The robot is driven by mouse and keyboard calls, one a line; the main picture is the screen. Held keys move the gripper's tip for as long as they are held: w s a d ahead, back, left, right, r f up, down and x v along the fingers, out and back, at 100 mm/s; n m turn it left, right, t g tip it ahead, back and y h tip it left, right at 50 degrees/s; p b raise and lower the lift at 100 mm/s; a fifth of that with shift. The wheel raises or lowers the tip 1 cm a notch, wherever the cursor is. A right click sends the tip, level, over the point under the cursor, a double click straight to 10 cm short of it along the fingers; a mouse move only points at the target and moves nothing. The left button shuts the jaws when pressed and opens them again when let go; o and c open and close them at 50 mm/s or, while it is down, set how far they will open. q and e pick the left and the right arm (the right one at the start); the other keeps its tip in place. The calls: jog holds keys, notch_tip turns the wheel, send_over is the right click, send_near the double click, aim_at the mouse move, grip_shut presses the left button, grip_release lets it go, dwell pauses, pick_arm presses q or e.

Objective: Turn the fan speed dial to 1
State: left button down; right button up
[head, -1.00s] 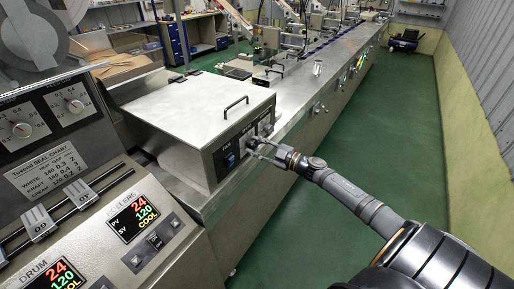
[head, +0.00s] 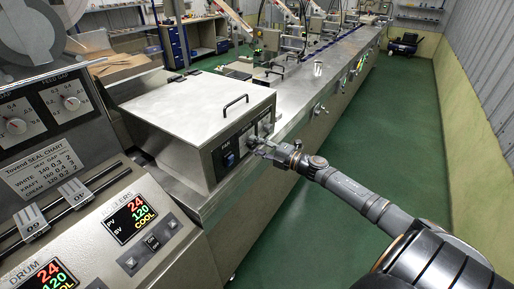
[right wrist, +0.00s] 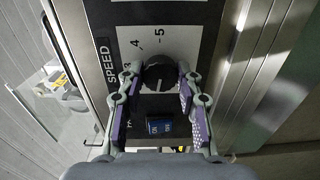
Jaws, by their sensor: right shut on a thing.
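The fan speed dial is a round black knob (right wrist: 158,74) on a white scale plate in the right wrist view. "SPEED" and the numbers 3, 4 and 5 show beside it; the lower numbers are hidden by my gripper. My right gripper (right wrist: 157,78) is shut on the dial, with one finger on each side of it. I cannot read the pointer's number clearly. In the head view my right gripper (head: 261,149) is at the front panel of the steel box (head: 200,107), its fingers at the knobs. My left gripper is not in view.
A blue fan switch (head: 229,160) is on the same panel, left of my gripper. A control console (head: 150,250) with lit displays stands at the lower left. A long steel bench (head: 318,82) runs away behind the box. The green floor (head: 400,130) at the right is clear.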

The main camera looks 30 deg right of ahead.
jog(key=shift+f+n, duration=0.1)
jog(key=shift+n, duration=0.8)
jog(key=o, duration=1.1)
jog(key=shift+o, duration=0.2)
